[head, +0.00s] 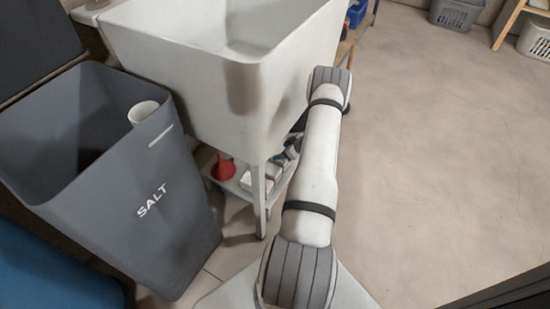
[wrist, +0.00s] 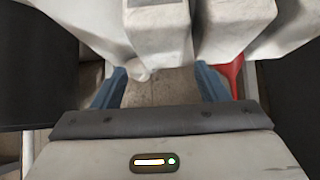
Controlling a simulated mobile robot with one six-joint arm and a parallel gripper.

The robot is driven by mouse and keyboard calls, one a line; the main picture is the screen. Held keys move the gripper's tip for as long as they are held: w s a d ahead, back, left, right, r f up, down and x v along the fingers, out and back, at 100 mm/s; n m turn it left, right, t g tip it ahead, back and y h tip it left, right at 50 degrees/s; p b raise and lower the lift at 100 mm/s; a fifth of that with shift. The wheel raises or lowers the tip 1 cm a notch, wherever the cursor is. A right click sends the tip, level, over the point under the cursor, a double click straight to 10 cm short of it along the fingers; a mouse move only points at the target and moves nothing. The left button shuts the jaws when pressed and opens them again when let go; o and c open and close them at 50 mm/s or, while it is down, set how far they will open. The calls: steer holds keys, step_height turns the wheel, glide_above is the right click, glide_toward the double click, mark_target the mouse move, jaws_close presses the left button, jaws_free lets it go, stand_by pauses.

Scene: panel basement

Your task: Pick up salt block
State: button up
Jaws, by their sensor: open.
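Pale, rough-faced blocks, which look like salt blocks, show at the top of the wrist view; one is at the centre (wrist: 158,32) and another beside it to the right (wrist: 236,28). A whitish block (head: 251,183) lies on the low shelf under the sink in the head view. My gripper (wrist: 160,88) is open, its two blue fingers apart with only floor between them. The blocks lie just beyond the fingertips; I cannot tell whether they touch. In the head view my gripper (head: 290,152) is under the sink, mostly hidden by the arm and sink leg.
A red funnel (head: 222,168) stands on the shelf; red also shows by the right finger (wrist: 234,76). Open floor (head: 440,150) lies right.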

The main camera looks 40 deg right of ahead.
mark_target(275, 153)
steer(key=b+x, duration=0.2)
steer(key=x, duration=0.2)
steer(key=shift+w+f, duration=0.1)
steer(key=shift+f, duration=0.4)
jaws_close()
steer(key=shift+r, duration=0.15)
